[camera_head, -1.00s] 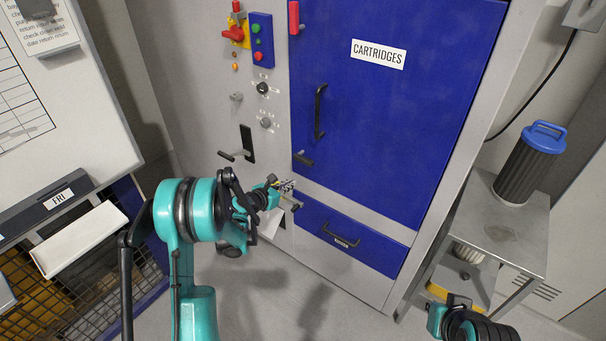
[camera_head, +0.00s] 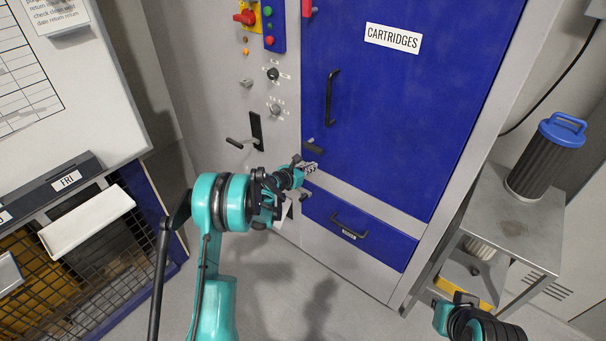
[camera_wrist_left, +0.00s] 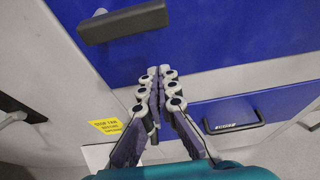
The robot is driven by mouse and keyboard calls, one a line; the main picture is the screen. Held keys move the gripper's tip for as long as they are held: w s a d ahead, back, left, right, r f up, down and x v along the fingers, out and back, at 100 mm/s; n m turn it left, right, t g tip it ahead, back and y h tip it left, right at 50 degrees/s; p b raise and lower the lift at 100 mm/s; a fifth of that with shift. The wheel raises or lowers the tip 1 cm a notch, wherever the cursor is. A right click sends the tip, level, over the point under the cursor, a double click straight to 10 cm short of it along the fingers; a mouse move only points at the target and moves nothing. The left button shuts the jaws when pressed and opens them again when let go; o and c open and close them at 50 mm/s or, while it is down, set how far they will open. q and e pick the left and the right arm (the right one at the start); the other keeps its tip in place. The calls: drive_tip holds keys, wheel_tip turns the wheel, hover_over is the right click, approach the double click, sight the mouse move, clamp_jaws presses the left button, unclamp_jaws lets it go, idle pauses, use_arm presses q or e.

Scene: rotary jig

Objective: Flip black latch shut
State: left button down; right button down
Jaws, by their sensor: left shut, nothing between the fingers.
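The black latch (camera_head: 313,146) is a short dark bar at the lower left edge of the blue cabinet door (camera_head: 400,120). It sticks out from the cabinet front, and in the left wrist view the latch (camera_wrist_left: 122,22) lies near the top, left of the fingertips. My left gripper (camera_head: 311,168) is just below the latch in the head view. In the left wrist view its fingers (camera_wrist_left: 160,72) are together with nothing between them, apart from the latch. Part of my right arm shows at the bottom right; the fingers of my right gripper (camera_head: 442,314) cannot be made out.
A blue drawer (camera_head: 375,238) with a black handle is below the door. A red latch (camera_head: 308,8) is at the door's upper left. A metal cart (camera_head: 505,215) stands right.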

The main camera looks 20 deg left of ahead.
use_arm(q)
drive_tip(key=r, duration=0.2)
drive_tip(key=w+r+b, duration=0.1)
drive_tip(key=shift+d+r, duration=0.2)
drive_tip(key=shift+r, duration=0.15)
drive_tip(key=shift+w, duration=0.1)
